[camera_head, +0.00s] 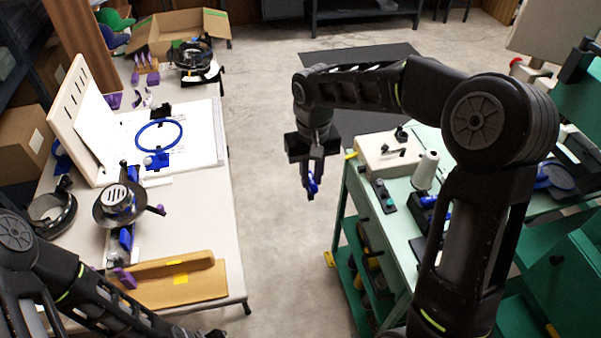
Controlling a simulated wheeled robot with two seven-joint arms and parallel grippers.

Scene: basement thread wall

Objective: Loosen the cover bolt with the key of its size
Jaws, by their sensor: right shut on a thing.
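My right gripper (311,188) points down over open floor, between the white table and the green bench. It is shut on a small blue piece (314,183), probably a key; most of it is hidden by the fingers. A pale box-shaped unit (377,160) with black knobs on top sits on the green bench, right of the gripper and apart from it. I cannot make out the cover bolt or its size. My left arm comes in at the lower left and runs out at the bottom edge; its gripper does not show clearly.
The green bench (397,223) carries a white thread cone (427,170) and small dark parts. The floor between is clear.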

